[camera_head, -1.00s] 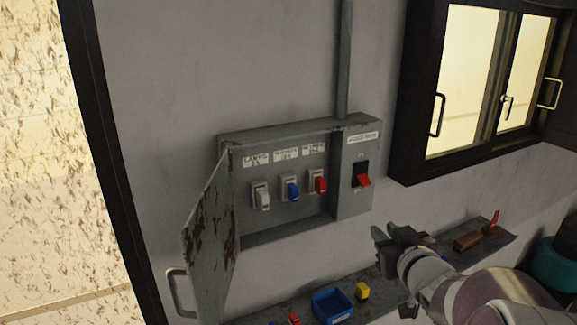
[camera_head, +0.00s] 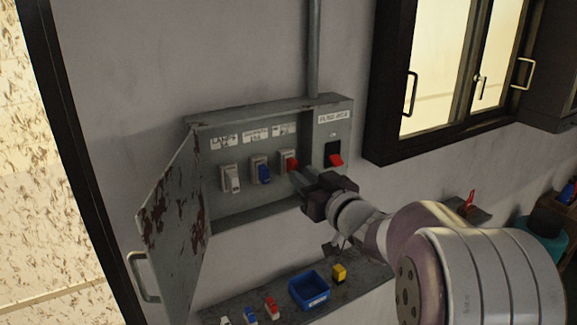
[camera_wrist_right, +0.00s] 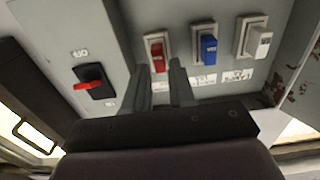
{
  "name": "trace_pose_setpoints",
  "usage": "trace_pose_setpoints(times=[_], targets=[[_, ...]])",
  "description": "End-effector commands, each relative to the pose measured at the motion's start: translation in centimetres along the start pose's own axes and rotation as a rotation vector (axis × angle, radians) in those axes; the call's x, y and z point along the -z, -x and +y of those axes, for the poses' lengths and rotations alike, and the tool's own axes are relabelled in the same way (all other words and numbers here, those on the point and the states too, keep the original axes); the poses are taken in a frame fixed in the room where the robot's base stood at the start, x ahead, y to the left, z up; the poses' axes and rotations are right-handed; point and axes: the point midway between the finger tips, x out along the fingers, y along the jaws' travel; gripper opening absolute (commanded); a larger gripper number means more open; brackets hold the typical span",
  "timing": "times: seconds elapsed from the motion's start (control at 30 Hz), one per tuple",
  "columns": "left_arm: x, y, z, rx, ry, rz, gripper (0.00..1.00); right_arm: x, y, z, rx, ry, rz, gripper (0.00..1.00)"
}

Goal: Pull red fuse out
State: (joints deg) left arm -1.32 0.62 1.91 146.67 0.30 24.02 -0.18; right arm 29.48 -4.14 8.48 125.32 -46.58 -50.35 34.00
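The red fuse (camera_head: 291,164) sits in its white holder, the rightmost of the fuses in the open grey fuse box (camera_head: 262,213). My right gripper (camera_head: 302,175) is at the red fuse, with its fingers pointing into the box. In the right wrist view, the two fingers (camera_wrist_right: 160,68) are apart and the red fuse (camera_wrist_right: 157,58) shows between their tips. I cannot tell whether they touch it. A blue fuse (camera_head: 264,173) and a white fuse (camera_head: 234,180) sit to the left. My left gripper is not in view.
The rusty box door (camera_head: 175,215) hangs open at left. A red switch (camera_head: 336,160) is right of the fuses. The shelf below holds a blue bin (camera_head: 309,290), a yellow block (camera_head: 339,273) and small spare fuses (camera_head: 271,307).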

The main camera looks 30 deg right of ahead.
Motion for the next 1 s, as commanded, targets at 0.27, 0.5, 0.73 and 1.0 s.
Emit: trace_pose_setpoints(times=[0.27, 0.5, 0.73, 1.0], targets=[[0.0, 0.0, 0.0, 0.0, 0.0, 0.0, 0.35, 0.0, 0.0, 0.0, 0.0, 0.0, 0.0, 0.24], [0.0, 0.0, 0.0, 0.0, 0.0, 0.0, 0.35, 0.0, -0.2, 0.0, -0.001, 0.0, 0.0, 0.24], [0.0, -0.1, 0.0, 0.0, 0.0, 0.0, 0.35, 0.0, -0.7, 0.1, -0.001, 0.0, 0.0, 0.24], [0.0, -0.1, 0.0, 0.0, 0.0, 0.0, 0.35, 0.0, -1.2, 0.0, 0.0, 0.001, 0.0, 0.24]])
